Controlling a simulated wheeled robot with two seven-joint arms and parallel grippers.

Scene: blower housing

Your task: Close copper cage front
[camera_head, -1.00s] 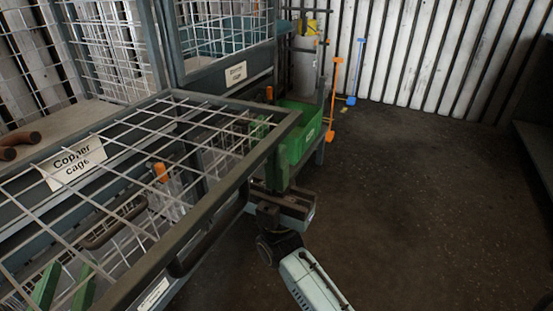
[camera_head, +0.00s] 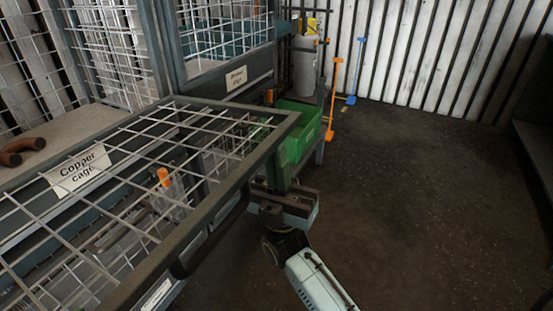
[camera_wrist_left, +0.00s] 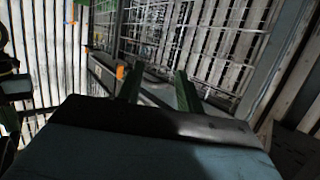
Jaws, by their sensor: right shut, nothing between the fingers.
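The copper cage front (camera_head: 232,181) is a grey-framed wire mesh panel, standing out from the cage toward me at a slant. A white "Copper cage" label (camera_head: 78,170) shows at the cage, behind the mesh. My right gripper (camera_head: 278,150) is shut, with green fingers pointing up beside the panel's right outer corner. I cannot tell whether they touch the frame. My left gripper (camera_wrist_left: 158,82) shows in the left wrist view with its two green fingers apart and nothing between them. Mesh and a cage frame lie beyond it. It is not clearly visible in the head view.
Brown copper pipe pieces (camera_head: 20,150) lie on the cage's board at left. Another labelled mesh cage (camera_head: 225,40) stands behind. A green bin (camera_head: 305,135) is just past the right gripper. An orange and a blue tool stand near the wall. The floor (camera_head: 430,200) at right is clear.

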